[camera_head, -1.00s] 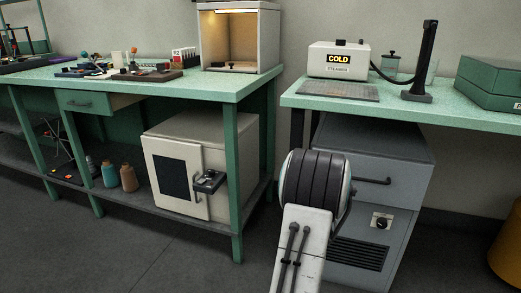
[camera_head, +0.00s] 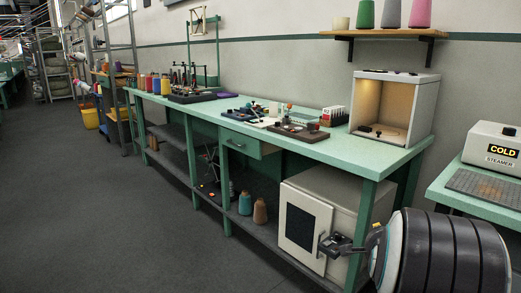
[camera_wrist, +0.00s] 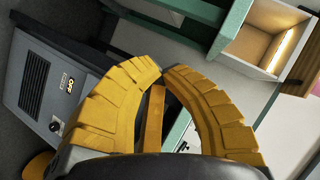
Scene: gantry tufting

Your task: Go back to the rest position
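My gripper (camera_wrist: 162,72) shows in the wrist view as two ridged yellow fingers whose tips come together, with no object clearly held between them. A narrow yellow-brown bar shows in the gap behind the fingers; I cannot tell what it is part of.
The green workbench (camera_head: 375,155) carries a lit booth (camera_head: 412,95) and small tools. A cream cabinet (camera_head: 300,228) with a dark window stands beneath it. The COLD steamer (camera_head: 492,148) is at right. The grey cabinet (camera_wrist: 40,88) shows in the wrist view. Left floor is clear.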

